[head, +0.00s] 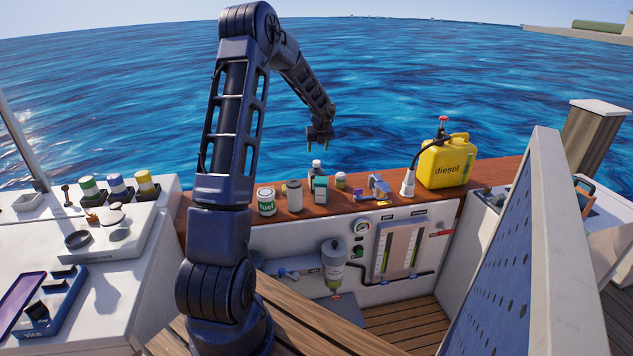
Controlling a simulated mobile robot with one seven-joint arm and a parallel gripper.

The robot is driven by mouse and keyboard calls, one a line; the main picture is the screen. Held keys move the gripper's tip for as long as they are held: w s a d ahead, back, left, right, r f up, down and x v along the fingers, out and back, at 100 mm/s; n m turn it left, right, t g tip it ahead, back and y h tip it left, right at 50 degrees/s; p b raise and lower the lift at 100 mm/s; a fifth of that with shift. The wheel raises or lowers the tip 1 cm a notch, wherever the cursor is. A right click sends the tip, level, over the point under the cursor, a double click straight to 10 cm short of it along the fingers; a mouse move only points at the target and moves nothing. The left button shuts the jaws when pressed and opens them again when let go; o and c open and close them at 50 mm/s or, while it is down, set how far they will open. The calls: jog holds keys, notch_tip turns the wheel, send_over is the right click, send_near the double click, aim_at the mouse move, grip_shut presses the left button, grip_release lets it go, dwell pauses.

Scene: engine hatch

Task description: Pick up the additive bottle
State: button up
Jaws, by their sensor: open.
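A gap shows between the fingertips and the bottle's cap. Whether the gripper is exactly over the cap in depth, I cannot tell.
A small jar (340,181), a metal fitting (378,187) and a yellow diesel canister (446,163) stand right. A blue perforated panel (515,270) rises at the right.

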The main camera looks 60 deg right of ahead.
aim_at(316, 162)
jog(key=x, duration=1.1)
jog(key=shift+s+d, duration=0.1)
jog(key=shift+d, duration=0.05)
grip_shut()
